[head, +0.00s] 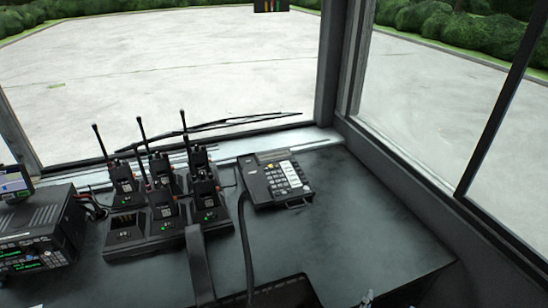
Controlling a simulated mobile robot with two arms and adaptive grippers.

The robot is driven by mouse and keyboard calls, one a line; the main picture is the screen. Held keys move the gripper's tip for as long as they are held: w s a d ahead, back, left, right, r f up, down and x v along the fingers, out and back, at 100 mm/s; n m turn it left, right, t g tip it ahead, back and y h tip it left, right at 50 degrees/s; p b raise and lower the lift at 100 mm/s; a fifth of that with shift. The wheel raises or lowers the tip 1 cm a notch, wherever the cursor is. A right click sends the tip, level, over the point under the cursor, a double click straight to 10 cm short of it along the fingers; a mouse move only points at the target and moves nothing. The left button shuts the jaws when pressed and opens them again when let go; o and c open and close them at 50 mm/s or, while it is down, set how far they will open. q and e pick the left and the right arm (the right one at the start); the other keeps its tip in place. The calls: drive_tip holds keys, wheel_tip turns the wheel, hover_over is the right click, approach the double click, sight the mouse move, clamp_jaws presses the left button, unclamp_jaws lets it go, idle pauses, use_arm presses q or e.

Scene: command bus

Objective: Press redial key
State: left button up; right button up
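A black desk phone (275,181) sits on the dark desk, right of the radio charger and near the windshield. Its handset (253,182) lies along its left side. A block of pale keys (287,175) is on its right part. The key labels are too small to read, so I cannot tell which one is the redial key. A small pale metallic piece (366,299) at the bottom edge may be the tip of my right gripper; its fingers are not shown clearly. It is well below the phone and apart from it. My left gripper is not in view.
Several handheld radios with upright antennas stand in a black charger (150,241) left of the phone. A radio unit (38,240) is at the far left. A grey bracket (199,264) and a dark cable (246,250) rise in front. The desk (365,215) right of the phone is clear.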

clamp_jaws()
idle(0.3)
idle(1.2)
